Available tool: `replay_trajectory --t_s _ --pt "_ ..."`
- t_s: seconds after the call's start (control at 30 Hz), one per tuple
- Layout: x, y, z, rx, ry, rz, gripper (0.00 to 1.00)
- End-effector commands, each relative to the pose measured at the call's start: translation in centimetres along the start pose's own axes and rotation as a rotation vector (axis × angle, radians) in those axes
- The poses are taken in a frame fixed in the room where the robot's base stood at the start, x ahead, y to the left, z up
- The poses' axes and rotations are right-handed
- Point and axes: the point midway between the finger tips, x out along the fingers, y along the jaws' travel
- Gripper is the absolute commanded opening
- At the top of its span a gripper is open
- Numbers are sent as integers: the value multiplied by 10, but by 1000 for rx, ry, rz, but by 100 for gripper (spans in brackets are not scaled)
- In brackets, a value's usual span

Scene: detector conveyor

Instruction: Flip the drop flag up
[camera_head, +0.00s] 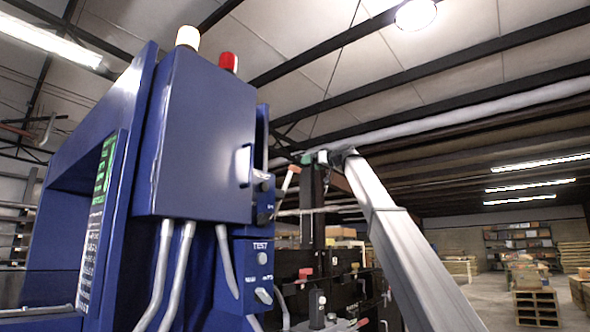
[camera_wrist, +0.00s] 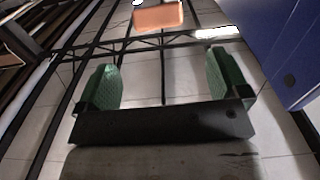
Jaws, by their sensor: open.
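An orange block (camera_wrist: 158,17), which may be the drop flag, shows at the top of the wrist view. It lies beyond my fingertips, between their lines and apart from them. In the head view a thin orange-tipped piece (camera_head: 290,179) stands tilted just below and left of my gripper (camera_head: 308,158); I cannot tell for certain that it is the same thing. My gripper is open and empty, with its green-padded fingers (camera_wrist: 163,80) wide apart in the wrist view. The blue detector cabinet (camera_head: 205,140) stands left of the gripper.
The blue cabinet's side (camera_wrist: 291,50) is close at right in the wrist view. A red lamp (camera_head: 228,62) and a pale lamp (camera_head: 188,38) top it. A test switch box (camera_head: 262,270) and grey conduits hang below. Pallets (camera_head: 536,305) stand far right on open floor.

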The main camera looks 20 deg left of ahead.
Motion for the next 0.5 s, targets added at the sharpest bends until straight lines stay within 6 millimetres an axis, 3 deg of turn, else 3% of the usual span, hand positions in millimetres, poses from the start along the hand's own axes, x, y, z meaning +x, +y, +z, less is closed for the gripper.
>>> replay_trajectory --t_s 0.5 --pt "82 1 0 1 -1 0 94"
